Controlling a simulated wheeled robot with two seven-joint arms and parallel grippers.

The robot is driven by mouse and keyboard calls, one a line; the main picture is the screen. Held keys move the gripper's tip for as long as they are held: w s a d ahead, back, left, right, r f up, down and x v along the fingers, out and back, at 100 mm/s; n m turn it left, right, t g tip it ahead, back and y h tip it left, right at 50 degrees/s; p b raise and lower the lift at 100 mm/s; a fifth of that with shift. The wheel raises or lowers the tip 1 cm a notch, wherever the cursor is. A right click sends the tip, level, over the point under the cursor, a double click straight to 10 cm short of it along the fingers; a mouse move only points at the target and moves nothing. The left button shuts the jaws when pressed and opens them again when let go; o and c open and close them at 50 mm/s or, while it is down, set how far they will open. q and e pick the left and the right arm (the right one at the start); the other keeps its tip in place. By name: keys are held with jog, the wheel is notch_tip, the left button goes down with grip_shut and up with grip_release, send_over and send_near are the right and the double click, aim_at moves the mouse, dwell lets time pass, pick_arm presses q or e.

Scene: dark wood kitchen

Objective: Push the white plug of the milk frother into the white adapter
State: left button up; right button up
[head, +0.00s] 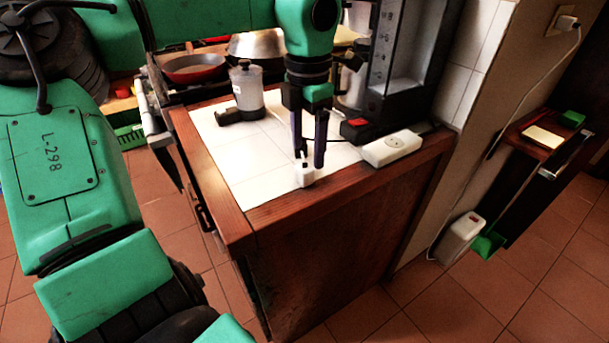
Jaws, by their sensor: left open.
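The small white plug (304,175) is at the front edge of the white tiled counter, just below my left gripper's fingertips. My left gripper (308,158) points down and is open, with its two dark fingers a small gap apart. I cannot tell whether a finger touches the plug. The white adapter (392,148), a block with a round socket on top, lies to the right of the plug on the wooden counter edge. The milk frother (246,88), a clear and grey jug on a dark base, stands farther back on the left. My right gripper is not in view.
A dark appliance (405,70) with a red switch stands right behind the adapter. Pans (194,68) lie at the back left. The counter's wooden edge (320,198) runs close in front of the plug. Tiles between frother and plug are clear.

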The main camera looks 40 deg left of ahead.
aim_at(307, 166)
pick_arm(q)
jog(key=shift+f, duration=0.55)
jog(key=f, duration=0.5)
jog(key=shift+w+a+f, duration=0.1)
jog(key=shift+a, duration=0.1)
grip_shut()
